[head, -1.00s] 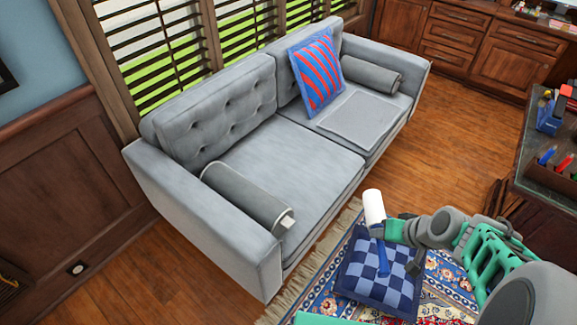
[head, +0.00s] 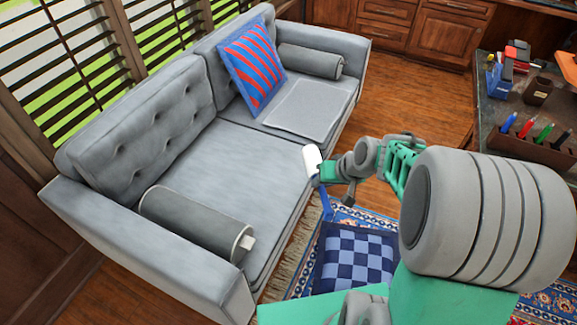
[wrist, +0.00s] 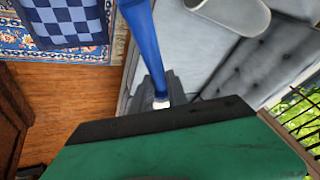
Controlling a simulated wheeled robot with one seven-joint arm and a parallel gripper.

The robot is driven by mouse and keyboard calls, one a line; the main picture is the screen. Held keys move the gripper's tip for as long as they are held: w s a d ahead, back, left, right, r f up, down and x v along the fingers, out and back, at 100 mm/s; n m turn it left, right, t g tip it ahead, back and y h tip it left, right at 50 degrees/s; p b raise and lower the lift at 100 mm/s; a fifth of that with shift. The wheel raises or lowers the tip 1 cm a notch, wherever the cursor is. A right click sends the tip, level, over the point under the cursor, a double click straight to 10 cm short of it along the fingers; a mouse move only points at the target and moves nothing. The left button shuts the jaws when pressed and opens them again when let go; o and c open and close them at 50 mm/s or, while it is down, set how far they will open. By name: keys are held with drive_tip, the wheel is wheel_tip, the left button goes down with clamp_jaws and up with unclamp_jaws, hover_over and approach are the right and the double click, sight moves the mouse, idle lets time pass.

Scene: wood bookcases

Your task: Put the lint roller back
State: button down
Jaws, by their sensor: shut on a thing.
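The lint roller (head: 312,160) has a white roll and a blue handle. My gripper (head: 325,178) is shut on its handle and holds it upright, roll up, above the floor near the sofa's front edge in the head view. In the wrist view the blue handle of the lint roller (wrist: 146,45) runs down to the dark jaw edge of my gripper (wrist: 160,105). The far jaw is partly hidden there.
A grey sofa (head: 240,165) stands at left, with a striped cushion (head: 253,65), bolsters and a flat grey pad (head: 310,108). A checkered blue cushion (head: 355,258) lies on the rug (head: 420,225). A desk (head: 490,120) with pens and holders stands at right.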

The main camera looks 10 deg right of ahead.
drive_tip(key=w+f+m+h+b, duration=0.1)
drive_tip(key=w+f+m+b, duration=0.2)
drive_tip(key=w+f+b, duration=0.6)
drive_tip(key=w+d+f+m+t+h+b, duration=0.1)
drive_tip(key=w+f+m+h+b, duration=0.1)
drive_tip(key=w+f+b, duration=0.7)
drive_tip(key=w+m+b, duration=0.1)
drive_tip(key=w+b, duration=0.2)
drive_tip(key=w, duration=0.4)
drive_tip(key=shift+w+f+m, duration=0.2)
drive_tip(key=shift+f+m, duration=0.1)
drive_tip(key=w+a+f+b, duration=0.1)
drive_tip(key=w+f, duration=0.2)
drive_tip(key=w, duration=0.1)
drive_tip(key=w+a+f+b, duration=0.1)
drive_tip(key=w+f+b, duration=0.1)
drive_tip(key=w+f, duration=0.1)
drive_tip(key=w+a+f+b, duration=0.1)
drive_tip(key=w+f, duration=0.1)
drive_tip(key=w, duration=0.3)
drive_tip(key=shift+w+f, duration=0.3)
drive_tip(key=shift+f, duration=0.1)
drive_tip(key=f+b, duration=0.1)
drive_tip(key=w+f, duration=0.1)
drive_tip(key=f, duration=0.1)
drive_tip(key=shift+a+f+b, duration=0.1)
drive_tip(key=shift+a+b, duration=0.05)
drive_tip(key=shift+b, duration=0.25)
drive_tip(key=shift+f, duration=0.3)
